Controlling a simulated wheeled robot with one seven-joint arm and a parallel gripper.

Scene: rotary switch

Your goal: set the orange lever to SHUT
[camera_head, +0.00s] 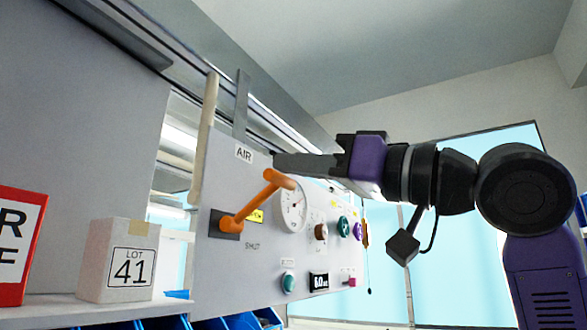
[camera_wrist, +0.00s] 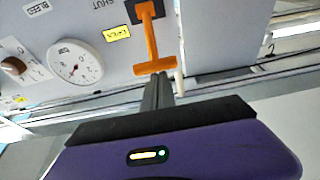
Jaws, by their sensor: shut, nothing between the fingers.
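The orange lever (camera_head: 250,205) is mounted on the light grey panel (camera_head: 215,270). In the head view it slants up and right from its dark pivot plate (camera_head: 222,228) to a crossbar handle. The SHUT label (camera_head: 252,246) is printed below and right of the pivot, and a yellow label (camera_head: 256,215) is beside the lever. My gripper (camera_head: 278,161) is shut and empty, its tips just above the handle. In the wrist view the lever (camera_wrist: 150,40) points down, with its crossbar right at the tips of my gripper (camera_wrist: 158,78); I cannot tell whether they touch.
A round gauge (camera_head: 293,206), coloured knobs (camera_head: 343,226) and a digital display (camera_head: 319,282) are on the panel right of the lever. A box marked LOT 41 (camera_head: 117,262) and a red-and-white sign (camera_head: 18,245) stand on the left shelf. Blue bins (camera_head: 240,321) are below.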

